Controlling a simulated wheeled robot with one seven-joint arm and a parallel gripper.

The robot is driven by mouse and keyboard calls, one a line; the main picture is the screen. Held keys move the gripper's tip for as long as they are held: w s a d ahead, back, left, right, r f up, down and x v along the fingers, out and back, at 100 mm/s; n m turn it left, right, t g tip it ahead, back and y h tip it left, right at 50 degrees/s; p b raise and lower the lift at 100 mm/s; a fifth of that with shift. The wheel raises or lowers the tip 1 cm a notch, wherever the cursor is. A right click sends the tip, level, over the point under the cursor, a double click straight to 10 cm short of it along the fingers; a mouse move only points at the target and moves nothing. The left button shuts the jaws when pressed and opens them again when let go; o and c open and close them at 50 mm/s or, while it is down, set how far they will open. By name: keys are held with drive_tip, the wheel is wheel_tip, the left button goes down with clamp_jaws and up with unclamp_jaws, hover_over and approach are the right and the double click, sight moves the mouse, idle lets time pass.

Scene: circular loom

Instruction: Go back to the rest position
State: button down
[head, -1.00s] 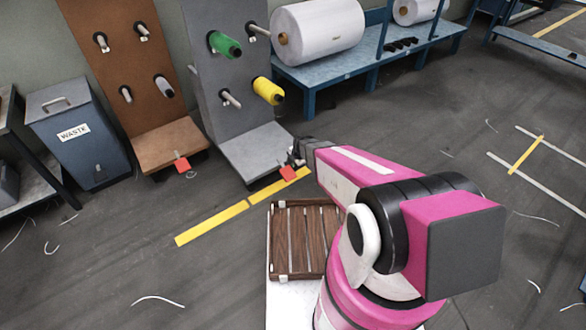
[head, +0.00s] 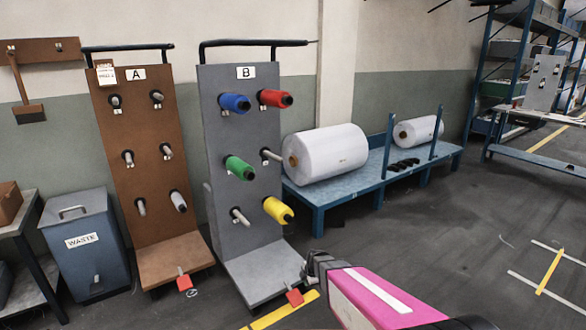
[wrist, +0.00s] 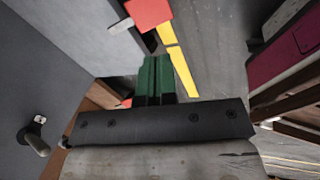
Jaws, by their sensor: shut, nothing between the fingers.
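My gripper (head: 306,265) is at the lower middle of the head view, by the foot of grey rack B (head: 234,150) and just above a red tag (head: 294,297). In the wrist view its green fingers (wrist: 154,78) are together, with nothing between them. The red tag (wrist: 148,14) shows beyond the fingertips there. My pink and white arm reaches in from the bottom of the head view. Rack B carries blue (head: 234,103), red (head: 275,98), green (head: 239,168) and yellow (head: 277,210) spools; its lower-left peg (head: 240,216) is bare.
Brown rack A (head: 135,190) stands left of B, with bare or nearly bare pegs. A waste bin (head: 82,250) is further left. A blue bench (head: 350,188) with white rolls (head: 327,153) stands right of B. Open floor (head: 440,240) lies right of my arm.

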drive_tip(key=s+d+r+m+g+h, duration=0.1)
drive_tip(key=s+d+r+m, duration=0.5)
drive_tip(key=r+m, duration=0.4)
drive_tip(key=s+d+r+m+g+h, duration=0.1)
drive_tip(key=s+d+r+m, duration=0.4)
drive_tip(key=s+r+m, duration=0.4)
wheel_tip(320, 180, up, 3)
drive_tip(key=m, duration=0.3)
drive_tip(key=shift+d+f+g, duration=0.2)
drive_tip(key=shift+d+g, duration=0.15)
drive_tip(key=shift+g, duration=0.05)
